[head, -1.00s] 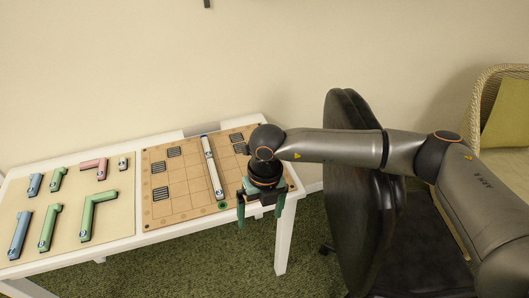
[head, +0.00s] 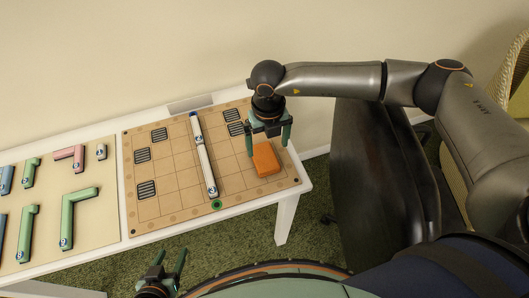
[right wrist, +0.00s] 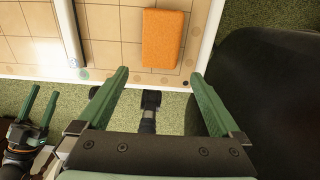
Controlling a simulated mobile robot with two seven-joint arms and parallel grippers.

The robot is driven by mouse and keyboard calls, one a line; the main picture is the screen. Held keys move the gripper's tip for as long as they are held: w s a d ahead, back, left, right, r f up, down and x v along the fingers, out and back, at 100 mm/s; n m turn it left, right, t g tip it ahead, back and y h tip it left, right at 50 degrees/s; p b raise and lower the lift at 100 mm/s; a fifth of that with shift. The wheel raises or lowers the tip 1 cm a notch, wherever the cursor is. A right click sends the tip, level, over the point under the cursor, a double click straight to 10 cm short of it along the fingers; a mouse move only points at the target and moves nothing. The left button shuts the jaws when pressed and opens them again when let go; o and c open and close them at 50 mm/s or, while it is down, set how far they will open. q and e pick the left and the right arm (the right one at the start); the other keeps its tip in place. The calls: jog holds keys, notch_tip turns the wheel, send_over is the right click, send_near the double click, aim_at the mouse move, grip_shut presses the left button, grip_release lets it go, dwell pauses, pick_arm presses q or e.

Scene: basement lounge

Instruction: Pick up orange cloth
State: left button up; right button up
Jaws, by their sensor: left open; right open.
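The orange cloth (head: 266,159) is a small folded block lying on the right part of the tan grid board (head: 176,182). In the right wrist view the cloth (right wrist: 162,39) lies ahead of the fingertips, between their lines. My right gripper (head: 268,147) is open and empty, just behind and above the cloth in the head view. I cannot tell from the frames whether it touches the cloth. My left gripper (head: 170,268) is open and empty at the bottom of the head view, in front of the table; it also shows in the right wrist view (right wrist: 42,104).
A white tube piece (head: 206,160) stretches across the grid board, left of the cloth. A second board (head: 98,218) at left carries several coloured pieces. A dark chair (head: 380,170) stands close to the white table's right edge (head: 303,183).

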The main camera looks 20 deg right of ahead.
aim_at(267, 162)
notch_tip(267, 162, down, 9)
jog(key=shift+f+p, duration=0.1)
jog(key=shift+p, duration=0.35)
jog(key=shift+c, duration=0.2)
jog(key=c, duration=1.1)
jog(key=shift+w, duration=0.1)
